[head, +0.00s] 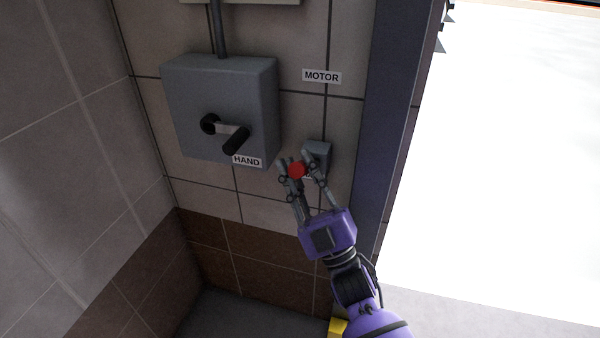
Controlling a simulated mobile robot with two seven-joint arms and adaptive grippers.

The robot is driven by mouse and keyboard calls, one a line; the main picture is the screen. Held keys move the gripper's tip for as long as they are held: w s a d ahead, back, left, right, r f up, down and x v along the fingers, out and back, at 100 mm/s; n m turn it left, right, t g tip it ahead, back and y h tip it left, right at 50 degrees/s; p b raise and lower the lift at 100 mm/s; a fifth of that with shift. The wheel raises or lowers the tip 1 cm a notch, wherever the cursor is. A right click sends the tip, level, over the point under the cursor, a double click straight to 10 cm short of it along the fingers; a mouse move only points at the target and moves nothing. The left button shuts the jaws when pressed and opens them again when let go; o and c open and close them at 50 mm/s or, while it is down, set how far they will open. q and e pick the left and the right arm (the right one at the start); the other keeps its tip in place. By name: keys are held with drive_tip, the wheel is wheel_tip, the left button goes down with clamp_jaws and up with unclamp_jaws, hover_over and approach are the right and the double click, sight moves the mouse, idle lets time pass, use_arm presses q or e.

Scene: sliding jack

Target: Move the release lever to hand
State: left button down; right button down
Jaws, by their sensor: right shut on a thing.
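The release lever shows as a red knob (297,170) in front of a small grey wall bracket (317,155), below and left of the MOTOR label (322,77) and just right of the HAND label (247,161). My right gripper (299,168) comes up from below and is shut on the red knob, with a finger on either side of it. The lever's shaft is mostly hidden by the fingers. My left gripper is not in view.
A grey box (222,85) with a black-handled crank (235,140) is on the tiled wall, left of my right gripper. A dark purple post (392,120) stands close on the right, beside a bright white opening. A yellow object (337,327) shows low down near my arm.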

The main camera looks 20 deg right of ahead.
drive_tip(key=shift+s+f+n+y+b, duration=0.1)
drive_tip(key=shift+f+n+y+b, duration=0.5)
drive_tip(key=shift+n+y, duration=0.35)
drive_tip(key=shift+a+y, duration=0.1)
drive_tip(key=shift+y, duration=0.15)
drive_tip(key=shift+s+n+y+b, duration=0.1)
drive_tip(key=shift+n+y+b, duration=0.25)
drive_tip(key=shift+n, duration=0.1)
drive_tip(key=shift+g, duration=0.3)
drive_tip(key=c, duration=1.7)
unclamp_jaws()
drive_tip(key=shift+o, duration=1.1)
drive_tip(key=shift+s+f, duration=0.1)
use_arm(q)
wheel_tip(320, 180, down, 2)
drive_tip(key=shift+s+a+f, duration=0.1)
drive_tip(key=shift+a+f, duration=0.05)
use_arm(e)
drive_tip(key=v, duration=1.1)
drive_tip(key=shift+s+f, duration=0.2)
drive_tip(key=shift+f, duration=0.1)
